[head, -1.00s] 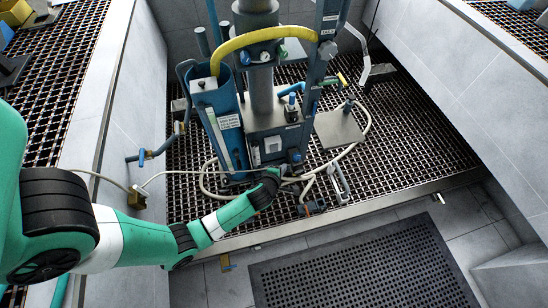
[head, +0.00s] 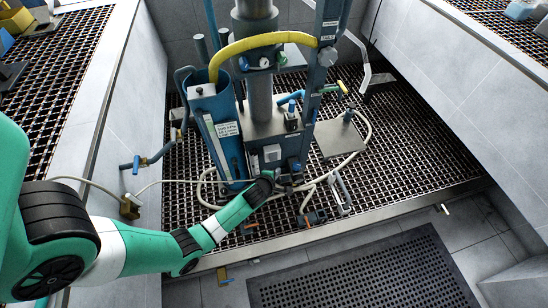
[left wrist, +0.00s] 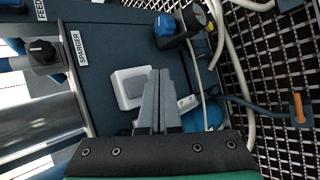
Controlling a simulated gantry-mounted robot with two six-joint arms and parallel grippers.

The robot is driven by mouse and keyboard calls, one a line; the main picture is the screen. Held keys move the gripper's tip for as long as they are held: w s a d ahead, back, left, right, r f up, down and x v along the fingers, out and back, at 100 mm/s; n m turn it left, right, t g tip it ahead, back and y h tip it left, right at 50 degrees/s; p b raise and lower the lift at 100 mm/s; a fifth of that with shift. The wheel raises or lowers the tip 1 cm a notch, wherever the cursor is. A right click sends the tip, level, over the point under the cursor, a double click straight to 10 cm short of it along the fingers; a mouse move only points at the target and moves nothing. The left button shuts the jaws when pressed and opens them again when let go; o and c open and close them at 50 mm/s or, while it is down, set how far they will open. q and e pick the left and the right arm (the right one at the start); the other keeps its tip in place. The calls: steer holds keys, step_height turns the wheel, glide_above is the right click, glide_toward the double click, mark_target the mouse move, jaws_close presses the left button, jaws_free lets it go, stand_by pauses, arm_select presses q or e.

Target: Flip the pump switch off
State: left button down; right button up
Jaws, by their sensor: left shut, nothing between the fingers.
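A white square switch (left wrist: 130,88), which I take to be the pump switch, sits on the dark blue-grey panel at the base of the flotation rig. It also shows in the head view (head: 271,153). Its rocker position is hard to tell. My left gripper (left wrist: 158,72) is shut and empty, its fingers covering the right edge of the switch in the left wrist view. I cannot tell whether they touch it. In the head view the left gripper (head: 281,180) is just below the switch. My right gripper is not in view.
A black knob (left wrist: 42,50) labelled SPARGER and a blue knob (left wrist: 165,25) sit near the switch. Pale hoses (head: 355,153) loop around the rig's base. A blue tank (head: 222,130) stands left of the column. Open black grating (head: 420,140) lies to the right.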

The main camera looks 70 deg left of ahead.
mark_target(273, 157)
arm_select(q)
steer(key=shift+w+a+f+b, duration=0.15)
steer(key=shift+a+b, duration=0.1)
steer(key=shift+a, duration=0.8)
steer(key=shift+w+a+f+b, duration=0.1)
steer(key=shift+a+f+b, duration=0.1)
steer(key=shift+a, duration=0.85)
stand_by(0.3)
steer(key=shift+a, duration=0.4)
steer(key=shift+w+a+b, duration=0.1)
steer(key=shift+a+b, duration=0.05)
steer(key=shift+b, duration=0.2)
stand_by(0.4)
steer(key=shift+d, duration=0.5)
steer(key=shift+r, duration=0.1)
